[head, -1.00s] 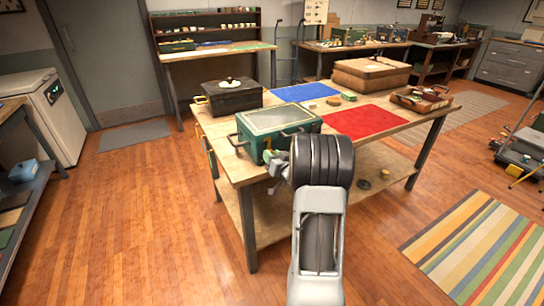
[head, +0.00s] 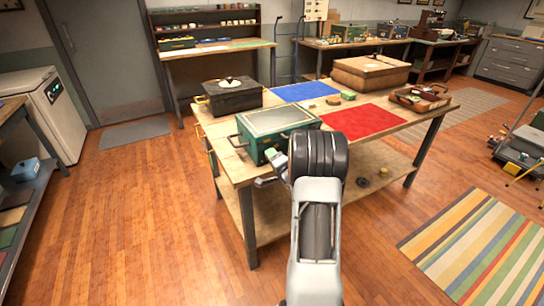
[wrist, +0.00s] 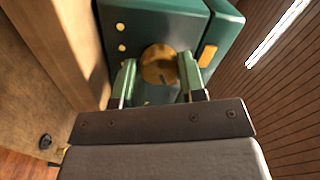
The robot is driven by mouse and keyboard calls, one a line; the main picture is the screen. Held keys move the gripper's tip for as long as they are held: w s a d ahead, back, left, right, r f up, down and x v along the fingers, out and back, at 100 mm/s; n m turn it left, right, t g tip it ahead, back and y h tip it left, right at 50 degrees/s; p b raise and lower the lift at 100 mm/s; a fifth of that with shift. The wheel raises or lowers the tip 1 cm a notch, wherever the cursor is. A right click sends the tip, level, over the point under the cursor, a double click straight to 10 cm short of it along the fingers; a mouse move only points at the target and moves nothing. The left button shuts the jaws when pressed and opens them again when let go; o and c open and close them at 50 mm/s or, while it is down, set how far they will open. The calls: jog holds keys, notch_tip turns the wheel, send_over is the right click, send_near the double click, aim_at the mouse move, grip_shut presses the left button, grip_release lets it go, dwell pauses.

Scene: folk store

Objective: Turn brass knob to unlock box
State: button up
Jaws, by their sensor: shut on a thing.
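The green box (head: 274,119) with a pale lid panel stands at the near edge of the wooden table in the head view. In the wrist view the box (wrist: 200,25) shows its front face with the round brass knob (wrist: 158,64) and several small brass dots beside it. My gripper (wrist: 160,80) has its two green-padded fingers on either side of the knob and is shut on it. In the head view my gripper (head: 271,168) is at the box's near face, partly hidden by my arm. The knob is hidden in the head view.
The table (head: 228,160) also holds a black box (head: 233,97), a blue mat (head: 304,92), a red mat (head: 362,122), a brown case (head: 370,73) and an open tray (head: 420,97). A striped rug (head: 480,245) lies at the right.

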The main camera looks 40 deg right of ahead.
jog(key=m+p, duration=0.1)
jog(key=m, duration=0.4)
jog(key=shift+m, duration=0.3)
dwell(0.4)
jog(key=o, duration=0.9)
jog(key=shift+s, duration=0.1)
jog(key=s, duration=0.4)
jog(key=s+a, duration=0.1)
jog(key=s, duration=0.4)
jog(key=s+a, duration=0.1)
jog(key=s, duration=0.3)
jog(key=shift+s+f, duration=0.25)
jog(key=shift+f, duration=0.05)
